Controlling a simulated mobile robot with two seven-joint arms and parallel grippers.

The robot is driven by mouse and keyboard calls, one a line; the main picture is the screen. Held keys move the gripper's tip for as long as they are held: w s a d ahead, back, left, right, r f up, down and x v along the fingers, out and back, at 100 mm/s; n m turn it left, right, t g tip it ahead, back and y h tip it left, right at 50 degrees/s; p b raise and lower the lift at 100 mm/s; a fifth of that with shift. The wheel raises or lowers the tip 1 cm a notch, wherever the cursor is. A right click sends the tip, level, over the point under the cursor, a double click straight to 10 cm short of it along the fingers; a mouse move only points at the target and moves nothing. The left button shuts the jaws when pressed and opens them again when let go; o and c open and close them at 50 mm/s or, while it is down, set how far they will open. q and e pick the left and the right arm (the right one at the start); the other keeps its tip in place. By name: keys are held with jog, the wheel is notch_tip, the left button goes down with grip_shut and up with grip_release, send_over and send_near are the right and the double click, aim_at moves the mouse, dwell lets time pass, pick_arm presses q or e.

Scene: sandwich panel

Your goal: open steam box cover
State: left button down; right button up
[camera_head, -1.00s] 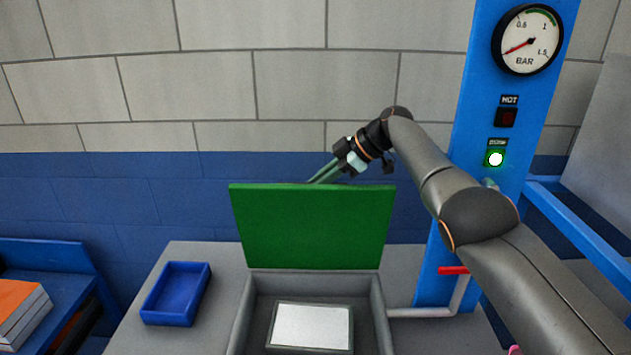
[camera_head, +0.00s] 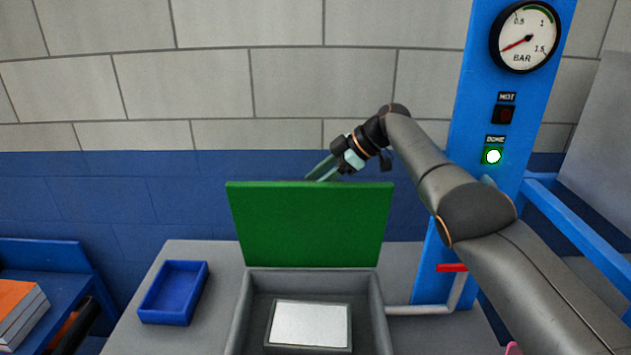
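The steam box (camera_head: 375,310) is a grey open-topped box at the bottom middle. Its green cover (camera_head: 310,225) stands raised along the back edge, close to upright, so the inside shows. A pale flat panel in a dark frame (camera_head: 310,324) lies inside. My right gripper (camera_head: 318,175) is above and behind the top edge of the cover. Its fingers point down and left, with their tips partly hidden by the cover. I cannot tell how far apart the fingers are or whether they touch the cover. My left gripper is not in view.
A blue tray (camera_head: 173,321) sits left of the box on the grey table (camera_head: 125,338). A blue post (camera_head: 490,80) with a pressure gauge (camera_head: 525,37), a lit green lamp (camera_head: 493,156) and a red-handled pipe valve (camera_head: 452,268) stands at right. Orange-covered books (camera_head: 20,300) are at far left.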

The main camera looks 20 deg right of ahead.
jog(key=shift+d, duration=0.15)
jog(key=b+v, duration=0.2)
jog(key=shift+f+b, duration=0.1)
jog(key=shift+b, duration=0.2)
jog(key=shift+v, duration=2.7)
